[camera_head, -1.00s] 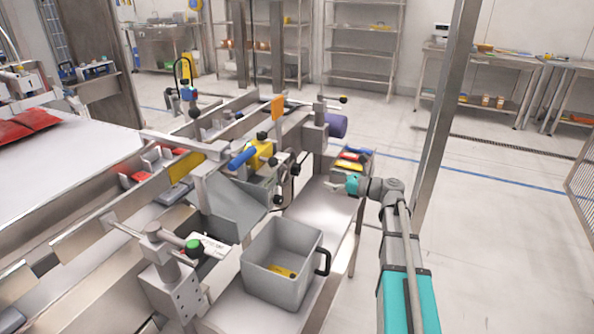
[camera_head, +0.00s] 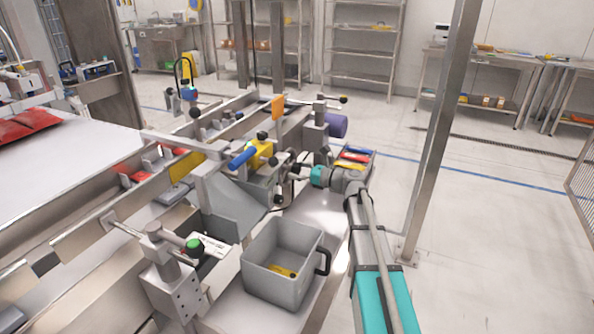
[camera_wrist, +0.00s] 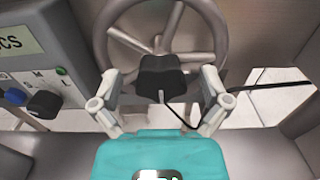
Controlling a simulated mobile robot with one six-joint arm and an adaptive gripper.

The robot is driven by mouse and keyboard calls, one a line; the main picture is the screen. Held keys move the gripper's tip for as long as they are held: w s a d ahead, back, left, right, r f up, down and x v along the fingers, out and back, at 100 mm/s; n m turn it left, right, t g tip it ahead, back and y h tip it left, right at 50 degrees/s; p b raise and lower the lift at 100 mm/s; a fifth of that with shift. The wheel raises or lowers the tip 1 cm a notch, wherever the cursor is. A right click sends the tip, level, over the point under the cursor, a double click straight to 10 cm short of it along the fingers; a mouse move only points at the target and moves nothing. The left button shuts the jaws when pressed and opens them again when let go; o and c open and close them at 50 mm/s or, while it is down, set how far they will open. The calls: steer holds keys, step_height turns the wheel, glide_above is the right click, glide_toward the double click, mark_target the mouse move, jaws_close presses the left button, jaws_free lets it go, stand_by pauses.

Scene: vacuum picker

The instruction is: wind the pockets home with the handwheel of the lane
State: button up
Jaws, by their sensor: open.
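In the wrist view, the handwheel (camera_wrist: 108,45) is a grey metal ring with spokes, just beyond my fingers. A black knob (camera_wrist: 160,83) stands out in front of the wheel. My gripper (camera_wrist: 161,78) is open, with one finger on each side of the knob and visible gaps between. The knob does not look gripped. In the head view, my gripper (camera_head: 298,175) is at the side of the lane machine, above the steel bench; the handwheel is hard to make out there. The pockets cannot be clearly identified.
A control box (camera_wrist: 45,50) with a display and knobs stands left of the wheel. A dark cable (camera_wrist: 265,86) runs to the right. A grey bin (camera_head: 283,262) with a yellow item stands on the bench. A tray of coloured items (camera_head: 354,157) lies behind my wrist.

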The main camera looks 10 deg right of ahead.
steer(key=shift+c, duration=0.2)
steer(key=c, duration=1.1)
